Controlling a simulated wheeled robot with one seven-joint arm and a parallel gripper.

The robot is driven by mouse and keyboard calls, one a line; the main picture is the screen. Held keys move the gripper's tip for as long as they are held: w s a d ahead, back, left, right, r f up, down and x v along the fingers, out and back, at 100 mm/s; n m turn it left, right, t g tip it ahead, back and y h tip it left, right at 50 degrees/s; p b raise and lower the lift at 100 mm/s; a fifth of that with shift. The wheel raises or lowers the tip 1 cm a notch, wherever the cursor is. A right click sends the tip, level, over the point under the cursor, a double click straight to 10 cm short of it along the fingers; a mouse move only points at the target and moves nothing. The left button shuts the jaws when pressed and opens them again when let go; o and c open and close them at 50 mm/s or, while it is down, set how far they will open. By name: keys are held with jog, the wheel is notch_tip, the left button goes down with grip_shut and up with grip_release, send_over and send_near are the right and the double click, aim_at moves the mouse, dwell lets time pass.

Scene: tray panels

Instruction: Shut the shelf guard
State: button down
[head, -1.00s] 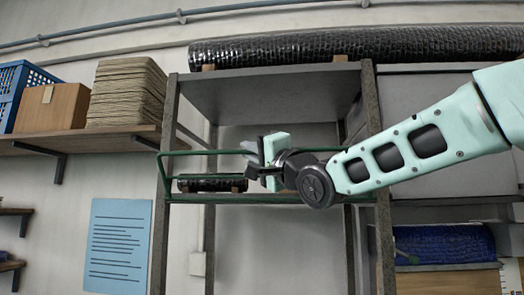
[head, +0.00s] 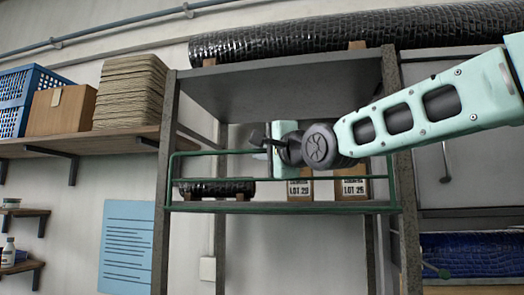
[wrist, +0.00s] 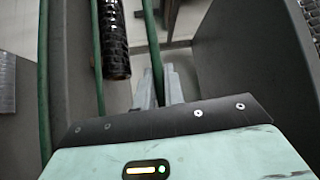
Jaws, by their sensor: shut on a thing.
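The shelf guard (head: 222,152) is a green rail frame along the front of the shelf with the black roll, standing nearly upright between the grey posts. My gripper (head: 267,146) is at its top rail, left of the middle. In the wrist view the grey fingers (wrist: 161,88) are closed around a green bar of the guard (wrist: 152,42). The contact point is partly hidden in the head view by the wrist. Whether the guard touches the posts or is latched cannot be told.
Behind the guard are a black roll (head: 215,188) and boxes marked LOT (head: 352,188). A large black roll (head: 300,42) lies on the rack top. A wooden shelf (head: 90,143) with a blue crate (head: 28,95) is at the left.

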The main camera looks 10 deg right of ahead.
jog(key=shift+d+r, duration=0.1)
dwell(0.3)
jog(key=c, duration=1.5)
grip_release()
jog(key=shift+w, duration=0.15)
